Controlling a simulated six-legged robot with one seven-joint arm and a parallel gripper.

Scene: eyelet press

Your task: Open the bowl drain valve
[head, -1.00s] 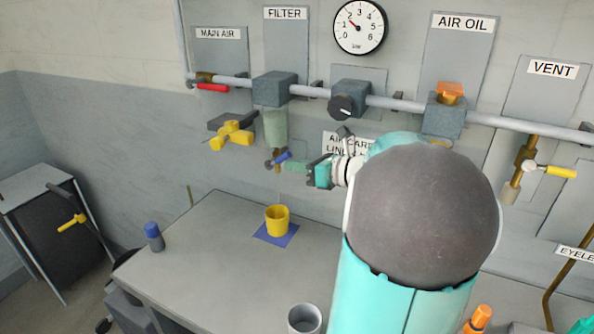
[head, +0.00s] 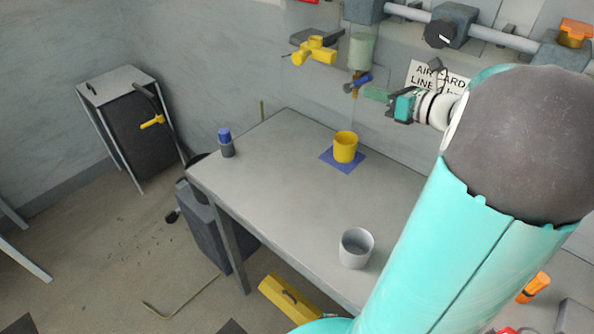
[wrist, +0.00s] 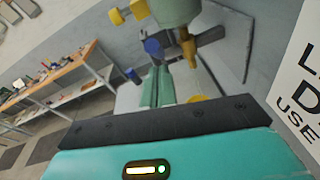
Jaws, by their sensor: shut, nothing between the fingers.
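The filter bowl (head: 361,50) is a grey-green cylinder hanging below the pipe, with a brass drain at its bottom. The drain valve's blue handle (head: 358,81) is tilted, its right end higher. In the wrist view the blue handle (wrist: 152,46) shows just beyond my fingertips, beside the brass drain (wrist: 188,48). My gripper (head: 374,93) is shut and empty, just right of and slightly below the handle. In the wrist view its green fingers (wrist: 157,84) are together. I cannot tell whether they touch the handle. A yellow cup (head: 345,148) stands on a blue mat (head: 345,166) below the drain.
A yellow handle (head: 314,50) juts from the wall left of the bowl. A black regulator knob (head: 439,34) is on the pipe to the right. The bench (head: 270,165) holds a blue-capped bottle (head: 226,142) and a grey cup (head: 356,248); its middle is clear.

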